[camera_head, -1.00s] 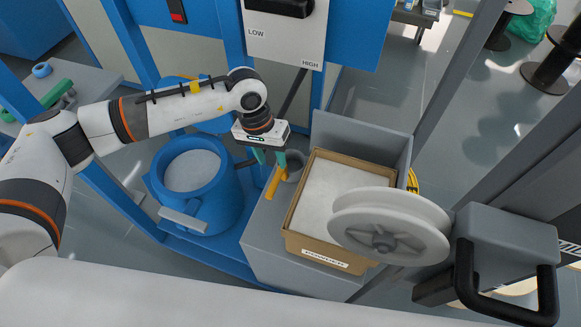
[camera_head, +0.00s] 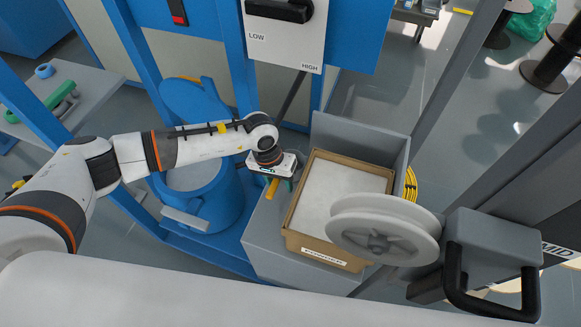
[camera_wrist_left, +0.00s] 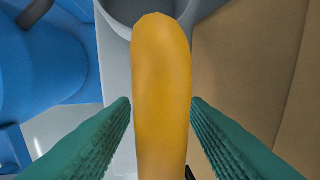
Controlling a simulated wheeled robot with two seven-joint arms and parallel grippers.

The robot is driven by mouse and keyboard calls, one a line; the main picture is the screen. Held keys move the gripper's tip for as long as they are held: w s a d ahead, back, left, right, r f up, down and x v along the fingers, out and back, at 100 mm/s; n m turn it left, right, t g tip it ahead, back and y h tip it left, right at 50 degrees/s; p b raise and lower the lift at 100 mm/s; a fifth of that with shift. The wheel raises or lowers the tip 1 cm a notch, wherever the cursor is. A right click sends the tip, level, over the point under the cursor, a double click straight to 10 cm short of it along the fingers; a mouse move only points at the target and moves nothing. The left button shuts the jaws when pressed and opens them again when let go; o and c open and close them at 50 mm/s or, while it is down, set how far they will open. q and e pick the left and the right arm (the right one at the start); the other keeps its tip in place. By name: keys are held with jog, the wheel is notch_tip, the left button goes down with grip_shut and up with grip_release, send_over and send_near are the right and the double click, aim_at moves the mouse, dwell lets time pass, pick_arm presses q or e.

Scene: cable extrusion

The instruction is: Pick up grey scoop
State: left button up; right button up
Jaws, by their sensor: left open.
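The grey scoop has an orange handle (camera_head: 272,189) and stands on the grey stand, left of the cardboard box. In the head view my gripper and wrist hide most of it. In the left wrist view the orange handle (camera_wrist_left: 161,85) fills the middle, and the grey scoop cup (camera_wrist_left: 120,10) shows beyond it at the top. My left gripper (camera_head: 280,183) is open over the scoop. In the left wrist view its two green fingers (camera_wrist_left: 161,107) lie on either side of the handle, apparently with small gaps. My right gripper is not in view.
The cardboard box (camera_head: 292,240) of white material stands close to the right of the scoop. A white spool (camera_head: 385,222) overhangs its front. A blue drum (camera_head: 215,205) stands to the left. A grey upright panel (camera_head: 388,150) rises behind the box.

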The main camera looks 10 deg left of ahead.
pick_arm(q)
jog(key=c, duration=0.9)
grip_shut()
jog(key=shift+r, duration=0.15)
